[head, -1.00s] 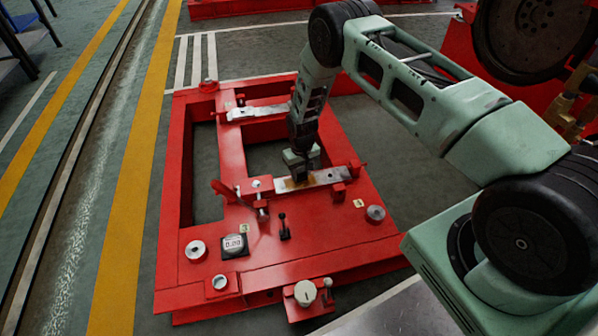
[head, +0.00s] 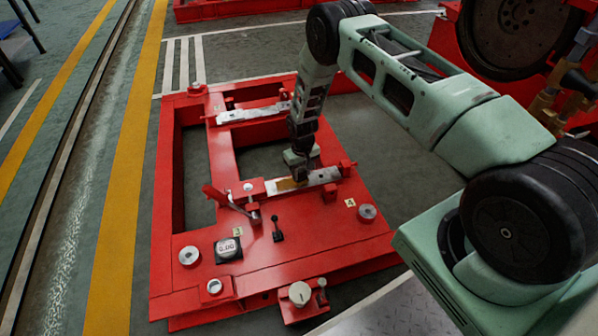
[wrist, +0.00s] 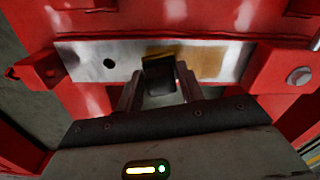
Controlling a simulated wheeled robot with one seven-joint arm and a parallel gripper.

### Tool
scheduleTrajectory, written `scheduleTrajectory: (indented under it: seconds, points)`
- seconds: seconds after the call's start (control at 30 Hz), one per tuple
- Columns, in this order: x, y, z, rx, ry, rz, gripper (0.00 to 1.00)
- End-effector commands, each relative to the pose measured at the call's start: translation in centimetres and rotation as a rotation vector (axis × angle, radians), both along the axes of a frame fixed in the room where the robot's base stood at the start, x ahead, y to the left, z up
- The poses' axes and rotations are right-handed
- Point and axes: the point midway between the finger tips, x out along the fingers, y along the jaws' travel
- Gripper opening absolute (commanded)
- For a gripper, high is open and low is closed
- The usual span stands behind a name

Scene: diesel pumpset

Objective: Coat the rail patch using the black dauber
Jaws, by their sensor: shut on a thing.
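The black dauber (wrist: 159,78) is between the fingers of my gripper (wrist: 160,92), which is shut on it. The metal rail (wrist: 88,55) lies across the wrist view, with a dark hole at its left. A tan-brown patch (wrist: 206,62) covers the rail right of the dauber, with a darker yellow-brown strip above the dauber's end. The dauber overlaps the rail's lower part and left side of the patch; I cannot tell if it touches. In the head view my gripper (head: 298,172) is over the rail (head: 318,178), hiding the dauber, with some brown patch (head: 284,184) showing left of it.
The rail sits on a red frame (head: 180,290) with open bays. A second rail (head: 252,113) lies farther back. A red-handled clamp (head: 222,197), black lever (head: 278,233) and gauge (head: 228,249) stand nearby. Red blocks (wrist: 283,67) bound the rail's ends.

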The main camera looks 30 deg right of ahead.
Motion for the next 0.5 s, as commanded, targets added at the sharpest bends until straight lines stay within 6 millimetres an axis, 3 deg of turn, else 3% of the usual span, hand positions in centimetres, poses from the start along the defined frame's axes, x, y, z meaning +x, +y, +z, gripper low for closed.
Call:
scheduleTrajectory:
  seconds: [0.5]
  points:
    - [-0.4, -1.6, -0.2, -0.001, 0.002, -0.001, 0.19]
